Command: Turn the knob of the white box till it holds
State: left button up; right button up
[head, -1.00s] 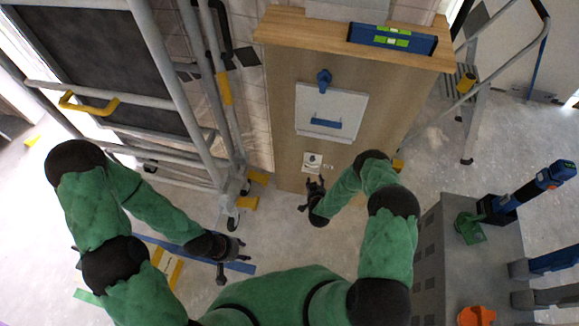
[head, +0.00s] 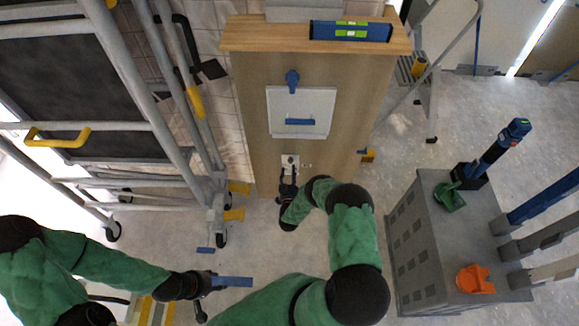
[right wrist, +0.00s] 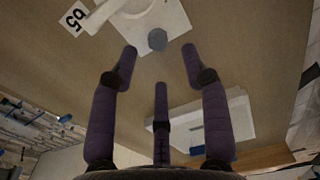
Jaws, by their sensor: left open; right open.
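A small white box (head: 290,161) with a dark knob sits low on the front of the wooden cabinet (head: 250,110). In the right wrist view the white box (right wrist: 176,18) is at the top, with a grey faceted knob (right wrist: 157,39) on it. My right gripper (head: 288,176) is just below the box in the head view. In the right wrist view its spread fingers (right wrist: 158,58) point toward the knob, one to each side and a third below; I see no contact. My left gripper (head: 207,284) is open and empty, low and left, away from the cabinet.
A white panel (head: 301,112) with a blue handle is above the box, under a blue catch (head: 292,80). A blue level (head: 350,31) lies on the cabinet top. Scaffolding (head: 150,100) stands left; a grey bench (head: 435,245) with tools stands right.

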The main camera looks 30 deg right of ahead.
aim_at(290, 162)
jog(key=shift+b+x, duration=0.7)
jog(key=shift+x, duration=1.8)
